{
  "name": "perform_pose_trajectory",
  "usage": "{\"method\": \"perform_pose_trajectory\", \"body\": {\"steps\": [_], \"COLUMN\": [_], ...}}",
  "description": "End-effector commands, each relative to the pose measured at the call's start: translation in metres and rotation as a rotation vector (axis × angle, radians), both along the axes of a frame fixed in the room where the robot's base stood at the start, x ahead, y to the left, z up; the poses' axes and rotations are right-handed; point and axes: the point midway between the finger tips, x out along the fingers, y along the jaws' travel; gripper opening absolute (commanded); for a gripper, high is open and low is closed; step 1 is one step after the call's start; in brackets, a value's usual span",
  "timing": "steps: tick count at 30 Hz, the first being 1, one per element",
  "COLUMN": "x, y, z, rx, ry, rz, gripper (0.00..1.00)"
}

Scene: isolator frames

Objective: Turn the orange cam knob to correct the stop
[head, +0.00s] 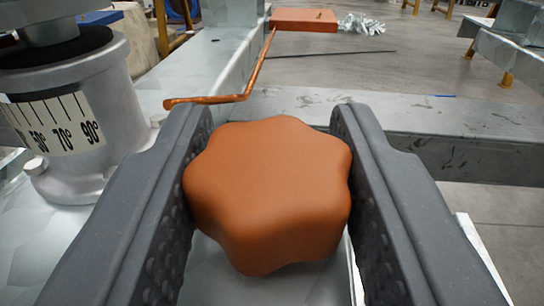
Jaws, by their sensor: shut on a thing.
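The orange cam knob (268,185) is a lobed, star-like knob in the middle of the head view. My gripper (270,125) has one dark finger on each side of it and is shut on the knob. The inner faces of the fingers are dimpled. The knob's underside and its mount are hidden below it. A bent copper-coloured rod (255,70) lies beyond the knob. Its near end is by the left fingertip, and its far end reaches an orange block (304,20). I cannot tell which part is the stop.
A grey cylindrical housing (70,110) with a degree scale (62,122) stands close on the left, near the left finger. A grey steel beam (440,140) crosses behind the knob. Metal frames (510,40) stand at the far right, with open floor (420,70) between.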

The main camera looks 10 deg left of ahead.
Motion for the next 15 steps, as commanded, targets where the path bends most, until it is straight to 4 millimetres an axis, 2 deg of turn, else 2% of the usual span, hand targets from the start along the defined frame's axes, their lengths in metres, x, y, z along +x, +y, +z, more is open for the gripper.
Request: {"method": "perform_pose_trajectory", "body": {"steps": [5, 6, 8, 15], "x": [0.0009, 0.0009, 0.0009, 0.0004], "y": [0.0001, 0.0002, 0.0002, 0.0001], "z": [0.0032, 0.0033, 0.0033, 0.0016], "rx": [0.001, 0.001, 0.001, 0.000], "ry": [-0.007, -0.007, -0.007, -0.004], "rz": [0.001, 0.001, 0.001, 0.001], "gripper": [0.12, 0.37, 0.54, 0.56]}}
